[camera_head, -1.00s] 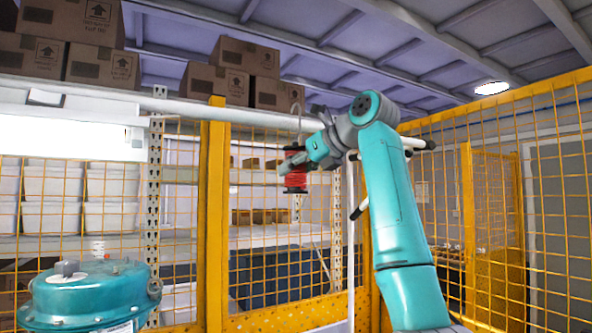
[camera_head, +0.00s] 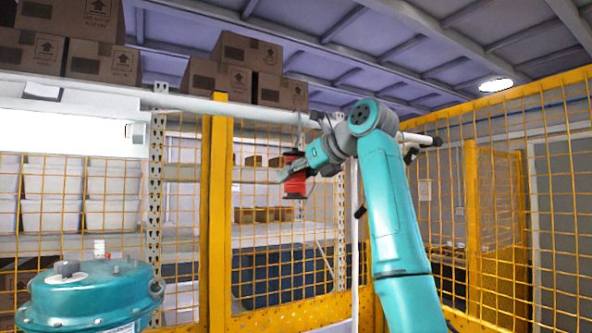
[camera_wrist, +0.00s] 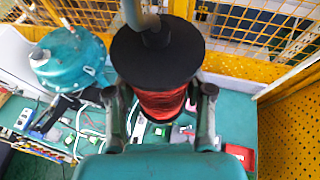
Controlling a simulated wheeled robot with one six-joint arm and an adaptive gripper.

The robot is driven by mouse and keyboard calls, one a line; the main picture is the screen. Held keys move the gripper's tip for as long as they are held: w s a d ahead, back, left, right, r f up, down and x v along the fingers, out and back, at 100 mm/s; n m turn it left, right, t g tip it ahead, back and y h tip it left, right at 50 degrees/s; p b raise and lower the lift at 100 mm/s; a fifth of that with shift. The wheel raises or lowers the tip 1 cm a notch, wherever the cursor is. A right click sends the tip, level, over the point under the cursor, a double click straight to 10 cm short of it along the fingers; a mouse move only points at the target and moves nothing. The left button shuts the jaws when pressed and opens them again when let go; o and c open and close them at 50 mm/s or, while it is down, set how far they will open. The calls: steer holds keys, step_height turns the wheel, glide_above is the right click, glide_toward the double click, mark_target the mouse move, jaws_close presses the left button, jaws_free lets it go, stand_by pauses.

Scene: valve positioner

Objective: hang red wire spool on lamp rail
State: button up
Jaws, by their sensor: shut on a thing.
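The red wire spool (camera_head: 295,186), with dark end flanges, hangs upright in my gripper (camera_head: 303,172) just below the lamp rail. The lamp rail (camera_head: 245,110) is a long white pipe running across the cage. A thin grey hook (camera_head: 300,130) rises from the spool's top to the rail's height. I cannot tell whether it touches the rail. In the wrist view the fingers of my gripper (camera_wrist: 160,110) are shut on either side of the spool's red winding (camera_wrist: 162,103). Its black top flange (camera_wrist: 157,52) and the hook's stem (camera_wrist: 142,15) are in front.
Yellow mesh fencing with a thick post (camera_head: 216,210) stands close behind the spool. Cardboard boxes (camera_head: 247,72) sit above the rail. A teal valve actuator (camera_head: 90,292) stands at lower left. The wrist view shows a teal bench (camera_wrist: 235,115) with small parts below.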

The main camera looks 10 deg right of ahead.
steer(key=shift+f, duration=0.15)
steer(key=o, duration=1.5)
steer(key=v, duration=1.2)
